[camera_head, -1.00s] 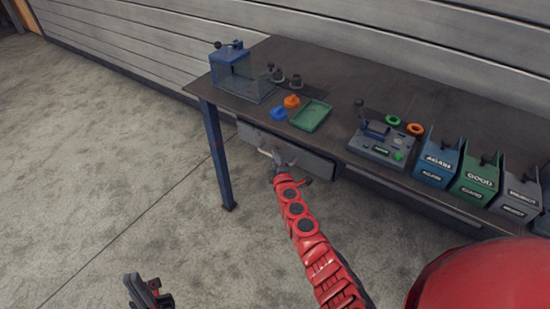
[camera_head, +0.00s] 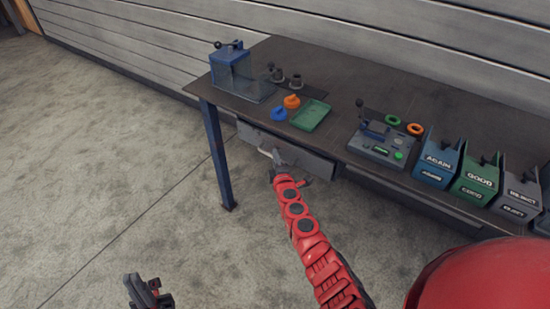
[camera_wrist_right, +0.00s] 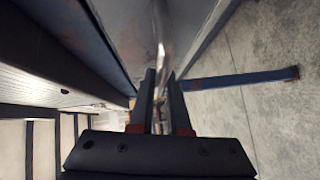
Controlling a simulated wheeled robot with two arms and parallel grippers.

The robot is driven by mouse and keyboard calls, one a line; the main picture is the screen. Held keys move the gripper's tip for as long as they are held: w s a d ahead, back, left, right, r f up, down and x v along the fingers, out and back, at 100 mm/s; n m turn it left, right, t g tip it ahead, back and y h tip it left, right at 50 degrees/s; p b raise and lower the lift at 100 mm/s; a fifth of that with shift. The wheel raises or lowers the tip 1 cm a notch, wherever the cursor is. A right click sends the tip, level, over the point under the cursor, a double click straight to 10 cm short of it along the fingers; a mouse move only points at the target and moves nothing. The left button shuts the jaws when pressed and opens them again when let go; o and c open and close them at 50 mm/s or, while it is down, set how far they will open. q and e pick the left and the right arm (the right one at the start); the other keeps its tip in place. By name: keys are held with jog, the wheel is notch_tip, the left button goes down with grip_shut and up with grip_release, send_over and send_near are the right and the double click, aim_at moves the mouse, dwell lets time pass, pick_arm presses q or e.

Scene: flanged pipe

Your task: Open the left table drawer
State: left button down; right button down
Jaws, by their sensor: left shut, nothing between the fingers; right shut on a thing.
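The left table drawer (camera_head: 300,154) sits under the left end of the table, a grey front panel standing slightly proud of the table edge. My right gripper (camera_head: 270,153), on the red arm, is at the drawer's front and shut on its handle. In the right wrist view the metal handle bar (camera_wrist_right: 163,40) runs between the two dark fingers of my right gripper (camera_wrist_right: 158,88). How far the drawer is out is hard to tell. My left gripper (camera_head: 150,291) is at the bottom edge of the head view, shut and empty, away from the table.
On the table (camera_head: 340,75) stand a clear blue-framed box (camera_head: 240,75), a green tray (camera_head: 310,115), blue and orange pieces, a control panel (camera_head: 376,145) and labelled bins (camera_head: 436,165). A blue table leg (camera_head: 217,155) stands left of the drawer. The floor to the left is clear.

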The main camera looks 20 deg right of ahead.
jog(key=shift+s+a, duration=0.1)
jog(key=s+a+b, duration=0.4)
jog(key=s+a, duration=1.1)
jog(key=a, duration=0.5)
jog(key=shift+s, duration=0.4)
jog(key=shift+a, duration=0.1)
jog(key=c, duration=0.9)
grip_release()
